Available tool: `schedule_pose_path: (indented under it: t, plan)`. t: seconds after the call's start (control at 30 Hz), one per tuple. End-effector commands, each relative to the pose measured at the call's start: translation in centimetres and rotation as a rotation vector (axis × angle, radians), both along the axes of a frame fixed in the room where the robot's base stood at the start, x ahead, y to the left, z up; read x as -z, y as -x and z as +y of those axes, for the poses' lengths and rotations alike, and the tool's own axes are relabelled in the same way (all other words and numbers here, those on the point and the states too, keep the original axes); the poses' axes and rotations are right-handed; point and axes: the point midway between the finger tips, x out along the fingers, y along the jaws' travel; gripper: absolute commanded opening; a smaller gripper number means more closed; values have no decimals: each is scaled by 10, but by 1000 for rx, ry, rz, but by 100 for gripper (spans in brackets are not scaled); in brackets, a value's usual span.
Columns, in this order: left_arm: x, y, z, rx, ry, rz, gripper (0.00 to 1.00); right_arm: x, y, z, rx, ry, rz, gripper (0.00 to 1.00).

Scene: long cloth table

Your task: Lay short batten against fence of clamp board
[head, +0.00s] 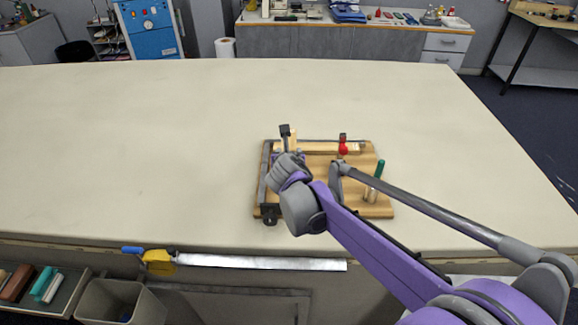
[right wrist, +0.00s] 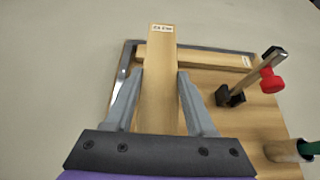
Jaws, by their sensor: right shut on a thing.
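My right gripper (head: 287,156) is over the left part of the clamp board (head: 385,208). In the right wrist view its fingers (right wrist: 160,95) are shut on a pale wooden batten (right wrist: 158,60), which has a white label at its far end. The held batten points away from me and crosses in front of or over the left part of another batten (right wrist: 205,61). That other batten (head: 325,148) lies along the metal fence at the board's back edge. Whether the held batten touches the board cannot be told. My left gripper is not in view.
A clamp with a red tip (right wrist: 271,82) stands at the board's back right; it also shows in the head view (head: 343,148). A green-handled tool (head: 380,168) stands at the right in a wooden holder (right wrist: 283,150). The cloth table (head: 130,150) is clear around the board.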

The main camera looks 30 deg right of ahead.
Motion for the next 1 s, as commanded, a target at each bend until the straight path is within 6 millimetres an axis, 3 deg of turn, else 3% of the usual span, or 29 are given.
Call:
schedule_pose_path:
  t: [0.17,0.4,0.8,1.0]
  plan:
    - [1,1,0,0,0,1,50,9,0,0,0,0,0,0]
    - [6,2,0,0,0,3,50,50,0,0,-1,0,0,0]
    - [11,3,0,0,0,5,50,97,0,0,0,1,0,0]
    - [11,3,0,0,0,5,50,100,1,0,0,1,0,0]
